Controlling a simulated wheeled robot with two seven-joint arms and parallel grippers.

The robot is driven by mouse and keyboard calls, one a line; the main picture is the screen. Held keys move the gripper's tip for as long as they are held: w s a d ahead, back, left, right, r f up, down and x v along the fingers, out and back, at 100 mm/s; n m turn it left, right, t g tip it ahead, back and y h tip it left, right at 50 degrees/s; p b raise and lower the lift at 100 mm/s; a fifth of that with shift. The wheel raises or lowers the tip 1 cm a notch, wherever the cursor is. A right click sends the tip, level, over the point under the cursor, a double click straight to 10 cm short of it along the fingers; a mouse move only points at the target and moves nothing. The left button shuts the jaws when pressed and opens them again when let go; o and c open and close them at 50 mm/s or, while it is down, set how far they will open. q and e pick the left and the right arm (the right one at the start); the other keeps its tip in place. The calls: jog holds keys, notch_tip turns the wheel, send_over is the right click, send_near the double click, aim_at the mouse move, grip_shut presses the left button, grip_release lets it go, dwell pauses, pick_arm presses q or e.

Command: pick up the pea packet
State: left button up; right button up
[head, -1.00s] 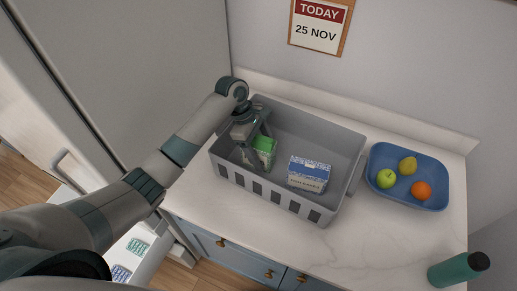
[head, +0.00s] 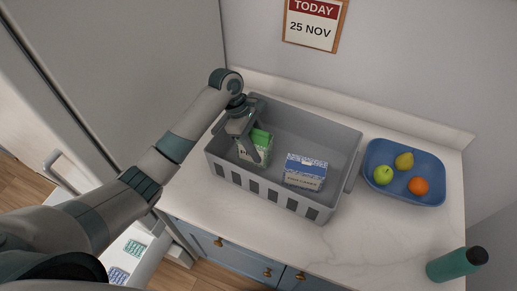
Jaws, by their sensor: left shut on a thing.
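The green and white packet (head: 247,153), which I take to be the pea packet, is in the left part of the grey crate (head: 341,140). My left gripper (head: 256,150) reaches down into the crate and is shut on this packet, with a finger across its front. The packet's lettering is partly hidden by the finger. I cannot tell whether the packet touches the crate floor. My right gripper is not in view.
A blue and white box (head: 305,172) stands in the crate's right part. A blue tray (head: 431,198) with a pear, a green apple and an orange is to the right. A dark green bottle (head: 452,265) is at the counter's front right. The counter (head: 375,235) between is clear.

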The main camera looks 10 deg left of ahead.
aim_at(260, 131)
pick_arm(q)
notch_tip(260, 131, up, 8)
jog(key=shift+b, duration=1.15)
jog(key=shift+r, duration=0.2)
